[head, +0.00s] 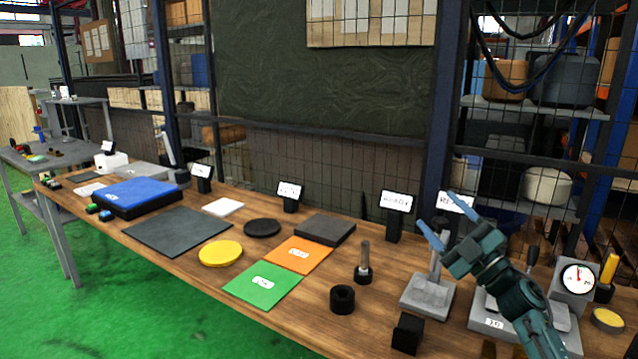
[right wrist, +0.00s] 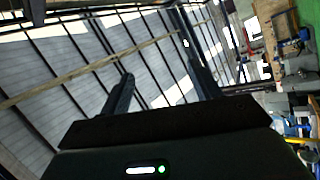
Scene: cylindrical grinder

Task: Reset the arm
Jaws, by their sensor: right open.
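My right gripper (head: 440,222) is raised above the right end of the wooden workbench (head: 180,248). Its two blue fingertips are spread apart with nothing between them. In the right wrist view its dark fingers (right wrist: 158,92) are also apart and empty, with the roof and windows behind them. In the head view the right arm comes up from the lower right and partly hides a label sign and the grey stand behind it. My left gripper shows in neither view.
Near the right arm stand a grey stand (head: 428,296), a dial gauge (head: 577,279), a black block (head: 407,333) and a black ring (head: 342,299). Green (head: 262,283) and orange (head: 298,255) mats lie mid-bench. A wire mesh fence (head: 330,165) runs behind.

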